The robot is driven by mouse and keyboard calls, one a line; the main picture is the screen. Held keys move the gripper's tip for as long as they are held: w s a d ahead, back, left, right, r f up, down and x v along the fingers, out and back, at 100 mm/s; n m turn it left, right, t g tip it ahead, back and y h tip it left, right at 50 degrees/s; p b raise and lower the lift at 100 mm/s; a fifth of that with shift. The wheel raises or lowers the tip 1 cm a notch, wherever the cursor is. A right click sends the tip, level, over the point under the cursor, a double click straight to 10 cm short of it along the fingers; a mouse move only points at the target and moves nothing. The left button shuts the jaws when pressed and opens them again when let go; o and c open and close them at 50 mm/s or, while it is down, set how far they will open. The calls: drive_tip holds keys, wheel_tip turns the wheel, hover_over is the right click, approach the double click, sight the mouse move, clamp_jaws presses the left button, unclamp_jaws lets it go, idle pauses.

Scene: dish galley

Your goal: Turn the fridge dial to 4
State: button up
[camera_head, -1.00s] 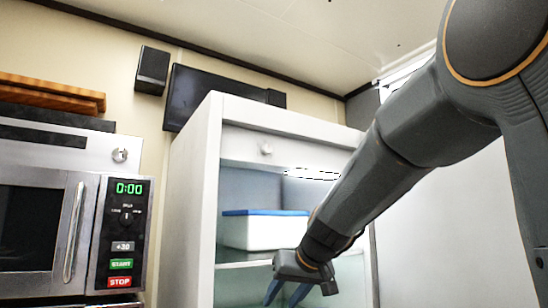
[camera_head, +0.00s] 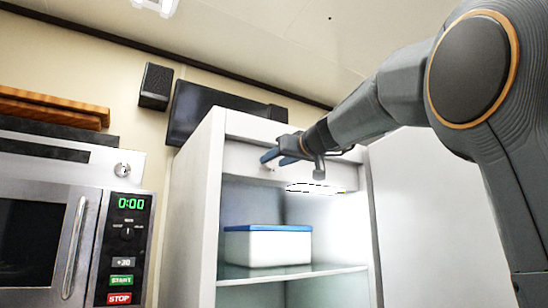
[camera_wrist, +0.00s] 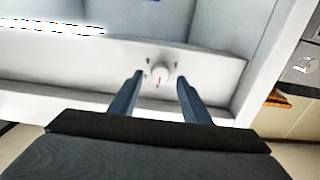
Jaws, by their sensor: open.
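The fridge (camera_head: 196,185) is a white cabinet standing open. In the head view my gripper (camera_head: 268,157) is at that panel and largely covers the dial. In the wrist view my gripper (camera_wrist: 158,82) is open, with one dark blue finger on each side of the dial. I cannot tell whether either finger touches it.
A white box with a blue lid (camera_head: 268,247) stands on the fridge's glass shelf (camera_head: 300,273), below my gripper. A lit lamp (camera_head: 312,188) is under the panel. A microwave (camera_head: 40,235) stands left of the fridge. A dark flat panel (camera_head: 205,108) is behind it.

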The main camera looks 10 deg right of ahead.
drive_tip(key=shift+p+x, duration=0.35)
drive_tip(key=shift+x, duration=0.75)
drive_tip(key=c, duration=1)
